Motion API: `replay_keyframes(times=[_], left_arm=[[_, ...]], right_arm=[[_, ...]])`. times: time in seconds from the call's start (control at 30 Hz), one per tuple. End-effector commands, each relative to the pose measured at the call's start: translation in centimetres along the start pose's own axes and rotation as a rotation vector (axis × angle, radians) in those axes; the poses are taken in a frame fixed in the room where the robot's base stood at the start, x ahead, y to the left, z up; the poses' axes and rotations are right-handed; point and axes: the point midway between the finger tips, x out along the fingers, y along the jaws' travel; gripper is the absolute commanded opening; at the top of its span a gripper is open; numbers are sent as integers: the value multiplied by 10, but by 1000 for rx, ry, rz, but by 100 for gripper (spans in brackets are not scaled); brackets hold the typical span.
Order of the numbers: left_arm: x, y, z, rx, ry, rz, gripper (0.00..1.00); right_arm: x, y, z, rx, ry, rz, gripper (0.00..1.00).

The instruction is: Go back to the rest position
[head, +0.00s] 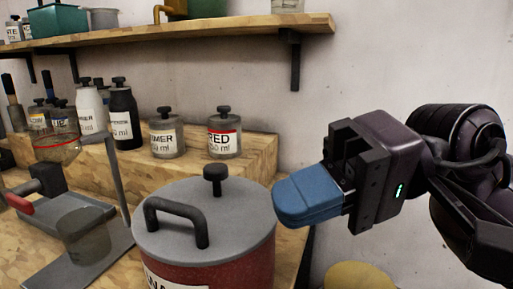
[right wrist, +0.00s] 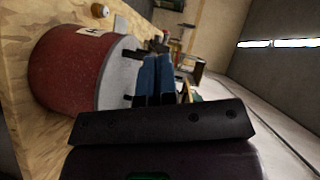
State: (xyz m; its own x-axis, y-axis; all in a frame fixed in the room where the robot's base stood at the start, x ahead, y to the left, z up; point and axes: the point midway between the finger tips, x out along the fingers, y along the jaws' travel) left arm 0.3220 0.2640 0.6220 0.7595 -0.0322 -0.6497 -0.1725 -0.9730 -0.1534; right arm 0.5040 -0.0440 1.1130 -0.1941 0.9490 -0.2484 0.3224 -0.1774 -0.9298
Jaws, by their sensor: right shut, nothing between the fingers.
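My right gripper (head: 308,196) comes in from the right in the head view, with its blue fingers together and nothing between them. It hangs just right of a red pot with a grey lid (head: 205,225); I cannot tell whether it touches the pot. In the right wrist view the blue fingers (right wrist: 155,75) lie side by side, in front of the lid of the pot (right wrist: 75,75). My left gripper is not clearly in view.
A stepped wooden rack (head: 245,165) behind the pot holds several labelled bottles, one marked RED (head: 224,140). A grey metal stand (head: 110,250) is at left. A wooden shelf (head: 200,38) runs above.

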Motion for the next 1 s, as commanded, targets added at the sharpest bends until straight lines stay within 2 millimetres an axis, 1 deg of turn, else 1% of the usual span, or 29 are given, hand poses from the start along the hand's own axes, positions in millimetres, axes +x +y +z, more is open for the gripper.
replay_keyframes(times=[0.03, 0.27, 0.3, 0.47, 0.57, 0.67, 0.83, 0.97, 1.0], left_arm=[[0, 0, -1, 1, 2, 0, 43], [0, 0, -5, 1, 12, -1, 43], [0, -1, -6, 1, 13, -1, 43], [0, -1, -7, 1, 16, -1, 43], [0, -1, -7, 1, 17, -1, 43], [0, -1, -7, 1, 16, -1, 43], [0, -1, -6, 1, 14, -1, 43], [0, -1, -5, 2, 12, -1, 43], [0, -1, -5, 1, 12, -1, 43]], right_arm=[[2, 9, 3, 128, -13, -73, 0], [1, 37, 12, 701, -74, -396, 0], [0, 42, 12, 803, -86, -453, 0], [-10, 69, 13, 1200, -138, -689, 0], [-18, 90, 13, 1444, -176, -846, 0], [-27, 116, 15, 1680, -219, -1012, 0], [-43, 167, 25, 2056, -305, -1327, 0], [-54, 212, 41, 2307, -387, -1604, 0], [-57, 227, 48, 2375, -416, -1698, 0]])
